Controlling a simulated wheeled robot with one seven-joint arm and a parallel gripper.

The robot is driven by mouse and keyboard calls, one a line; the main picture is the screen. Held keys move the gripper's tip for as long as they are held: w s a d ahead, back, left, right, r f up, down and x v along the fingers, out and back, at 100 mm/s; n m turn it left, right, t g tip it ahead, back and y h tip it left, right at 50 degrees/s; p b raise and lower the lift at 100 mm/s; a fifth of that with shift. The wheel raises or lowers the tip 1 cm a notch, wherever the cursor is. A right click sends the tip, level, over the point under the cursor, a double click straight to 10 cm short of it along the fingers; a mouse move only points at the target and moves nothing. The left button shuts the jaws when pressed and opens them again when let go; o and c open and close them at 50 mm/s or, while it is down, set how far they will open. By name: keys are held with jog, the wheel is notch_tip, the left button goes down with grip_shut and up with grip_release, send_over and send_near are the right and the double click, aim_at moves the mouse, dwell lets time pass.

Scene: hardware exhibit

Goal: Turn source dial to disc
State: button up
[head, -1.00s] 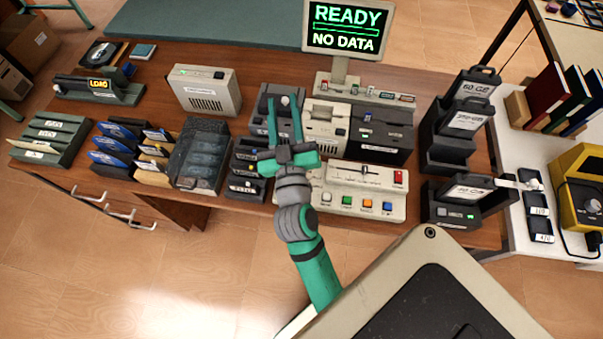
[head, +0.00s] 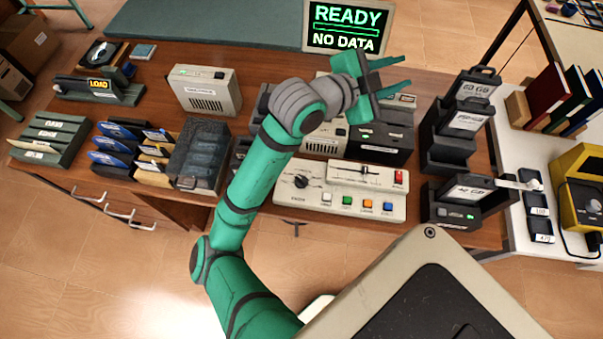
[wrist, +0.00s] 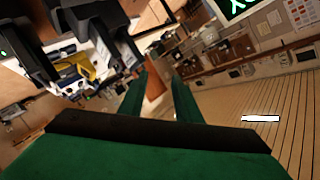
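The control panel (head: 330,205) is a cream box at the front middle of the bench in the head view. Its black round source dial (head: 301,181) is at the panel's left end; its pointer setting is too small to read. My gripper (head: 402,74) is raised behind the panel, in front of the monitor's lower right, pointing right. Its two green fingers are apart with nothing between them. The fingers also show parted and empty in the wrist view (wrist: 160,85). The dial is not clear in the wrist view.
A monitor (head: 347,27) reading "READY / NO DATA" stands behind my gripper. Dark drives and cream units stand behind the panel, partly hidden by my arm. Black cartridge holders (head: 452,125) stand to the right. Disc sleeves (head: 110,145) are at left.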

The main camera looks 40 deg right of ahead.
jog(key=s+a+f+m+y, duration=0.2)
jog(key=a+f+m+y, duration=0.15)
jog(key=f+y, duration=0.2)
jog(key=m+t+y, duration=0.1)
jog(key=m+y, duration=0.3)
jog(key=y, duration=0.6)
send_over(301, 178)
notch_tip(301, 178, down, 9)
jog(key=shift+n, duration=0.35)
notch_tip(301, 178, down, 11)
jog(key=shift+s+r, duration=0.1)
jog(key=shift+r, duration=0.05)
grip_shut()
